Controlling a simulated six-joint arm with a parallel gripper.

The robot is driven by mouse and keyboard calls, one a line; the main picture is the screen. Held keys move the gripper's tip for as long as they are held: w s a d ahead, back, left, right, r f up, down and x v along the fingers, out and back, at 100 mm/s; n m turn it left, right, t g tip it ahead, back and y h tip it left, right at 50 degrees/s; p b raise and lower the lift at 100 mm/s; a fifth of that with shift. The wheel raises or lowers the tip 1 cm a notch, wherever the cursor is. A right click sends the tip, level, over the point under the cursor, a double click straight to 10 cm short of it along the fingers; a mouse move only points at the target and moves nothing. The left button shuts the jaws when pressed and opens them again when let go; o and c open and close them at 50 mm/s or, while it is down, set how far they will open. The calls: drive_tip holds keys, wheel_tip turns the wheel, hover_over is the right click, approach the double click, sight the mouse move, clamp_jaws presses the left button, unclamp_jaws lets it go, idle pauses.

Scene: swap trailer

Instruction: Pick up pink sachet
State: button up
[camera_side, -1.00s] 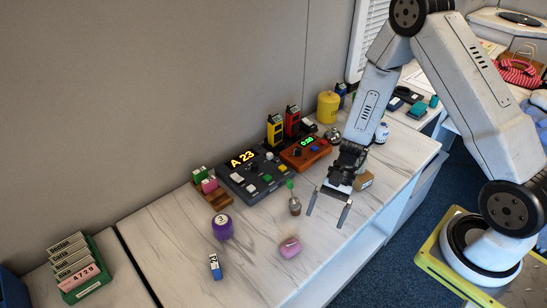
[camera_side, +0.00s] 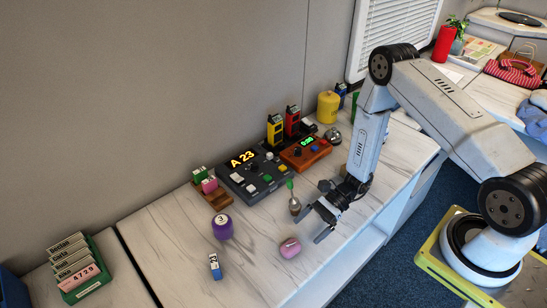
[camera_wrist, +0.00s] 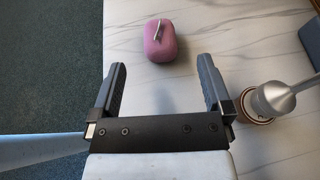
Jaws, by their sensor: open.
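The pink sachet (camera_side: 290,247) is a small rounded pink block with a pale strip on top. It lies on the marbled counter near its front edge. In the wrist view the sachet (camera_wrist: 160,41) sits ahead of the fingertips, roughly between their lines. My gripper (camera_side: 313,223) is open and empty, above the counter to the upper right of the sachet, apart from it. In the wrist view my gripper (camera_wrist: 162,68) shows both fingers spread wide with nothing between them.
A small metal-and-wood item with a green top (camera_side: 293,199) stands close to my gripper; its metal body (camera_wrist: 272,100) is right of the fingers. The counter around the sachet is clear.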

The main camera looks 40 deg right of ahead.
sight(290, 245)
drive_tip(key=shift+x, duration=1.05)
drive_tip(key=shift+x, duration=2.6)
drive_tip(key=c, duration=1.3)
drive_tip(key=shift+c, duration=0.2)
drive_tip(key=shift+r, duration=0.2)
